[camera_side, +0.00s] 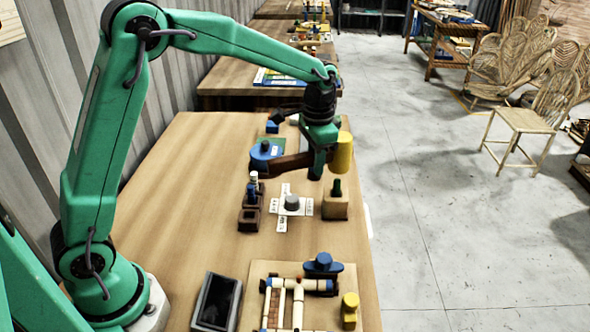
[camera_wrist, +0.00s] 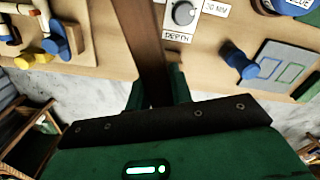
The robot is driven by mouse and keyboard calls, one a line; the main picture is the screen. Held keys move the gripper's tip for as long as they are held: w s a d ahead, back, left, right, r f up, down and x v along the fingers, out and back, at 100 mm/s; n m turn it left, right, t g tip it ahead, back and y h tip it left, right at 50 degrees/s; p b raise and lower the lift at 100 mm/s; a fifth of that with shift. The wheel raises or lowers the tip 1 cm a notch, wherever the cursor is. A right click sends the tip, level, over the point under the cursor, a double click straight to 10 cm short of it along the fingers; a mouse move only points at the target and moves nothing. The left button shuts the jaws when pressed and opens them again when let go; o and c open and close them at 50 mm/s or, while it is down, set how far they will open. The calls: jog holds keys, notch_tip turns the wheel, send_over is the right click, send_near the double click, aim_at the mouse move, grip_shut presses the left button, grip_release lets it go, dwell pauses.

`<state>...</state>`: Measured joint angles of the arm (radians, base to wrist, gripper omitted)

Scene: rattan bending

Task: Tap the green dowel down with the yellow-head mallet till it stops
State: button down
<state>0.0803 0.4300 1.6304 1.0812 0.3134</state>
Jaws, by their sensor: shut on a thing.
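My gripper (camera_side: 318,160) is shut on the brown handle (camera_side: 288,166) of the mallet. The mallet's yellow head (camera_side: 342,153) sticks out to the right of my gripper in the side view. A gap shows between head and dowel in this view. In the wrist view the brown handle (camera_wrist: 148,45) runs up between my green fingers (camera_wrist: 158,97). The yellow head and the dowel are hidden there.
A grey dial (camera_side: 292,202) on white labels sits left of the block, with a dark brown holder (camera_side: 249,213) beside it. A board with a cane frame and blue and yellow clamps (camera_side: 323,265) lies nearer. A dark tray (camera_side: 216,301) stands at front left. The table's left side is bare.

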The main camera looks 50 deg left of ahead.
dwell(0.4)
jog(key=shift+f, duration=0.3)
dwell(0.3)
jog(key=shift+f, duration=1.7)
jog(key=shift+r, duration=1.8)
jog(key=shift+f, duration=0.1)
jog(key=shift+f, duration=0.3)
